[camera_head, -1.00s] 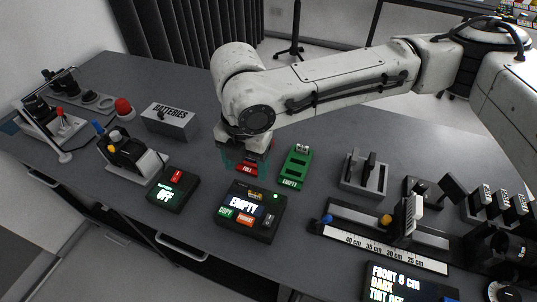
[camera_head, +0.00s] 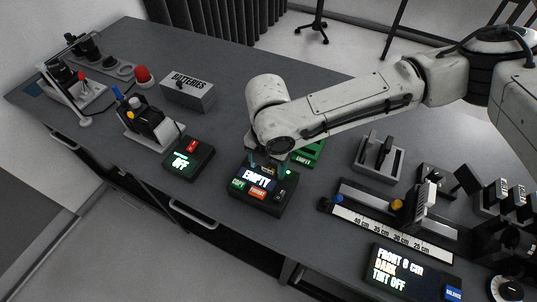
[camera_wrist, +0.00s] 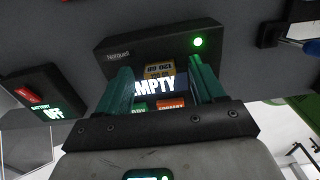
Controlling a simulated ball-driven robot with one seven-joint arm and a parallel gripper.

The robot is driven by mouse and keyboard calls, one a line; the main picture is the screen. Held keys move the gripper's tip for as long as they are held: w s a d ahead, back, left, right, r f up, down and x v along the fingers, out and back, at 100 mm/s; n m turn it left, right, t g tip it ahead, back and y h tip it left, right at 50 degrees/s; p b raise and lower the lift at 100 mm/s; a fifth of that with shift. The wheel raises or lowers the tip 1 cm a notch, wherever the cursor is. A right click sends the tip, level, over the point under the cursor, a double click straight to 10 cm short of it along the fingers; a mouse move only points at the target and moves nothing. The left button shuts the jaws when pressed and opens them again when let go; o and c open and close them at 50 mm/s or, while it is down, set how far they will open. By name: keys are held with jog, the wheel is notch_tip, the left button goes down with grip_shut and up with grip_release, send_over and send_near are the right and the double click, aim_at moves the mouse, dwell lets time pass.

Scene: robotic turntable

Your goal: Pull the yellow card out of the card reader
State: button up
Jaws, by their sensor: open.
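The card reader (camera_head: 262,200) is a dark box on the grey table with a lit screen reading EMPTY, coloured buttons and a green light. It also shows in the wrist view (camera_wrist: 222,37). The yellow card (camera_wrist: 159,70) shows as a small yellow piece with dark lettering at the reader, above the screen in the wrist view. My gripper (camera_head: 268,167) is over the back part of the reader, with its teal fingers apart. In the wrist view my gripper (camera_wrist: 160,68) has one finger on each side of the card. Contact with the card cannot be told.
A green tray (camera_head: 308,153) marked EMPTY lies just behind the reader, partly hidden by my arm. A battery panel (camera_head: 189,159) reading OFF stands to the left. A ruler rail (camera_head: 388,232) stands to the right. The grey BATTERIES box (camera_head: 188,93) is farther back.

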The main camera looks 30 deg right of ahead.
aim_at(268, 167)
jog(key=shift+f, duration=0.1)
jog(key=shift+c, duration=0.3)
jog(key=c, duration=1.1)
jog(key=shift+o, duration=0.2)
jog(key=shift+r, duration=0.2)
jog(key=shift+r+p, duration=2.3)
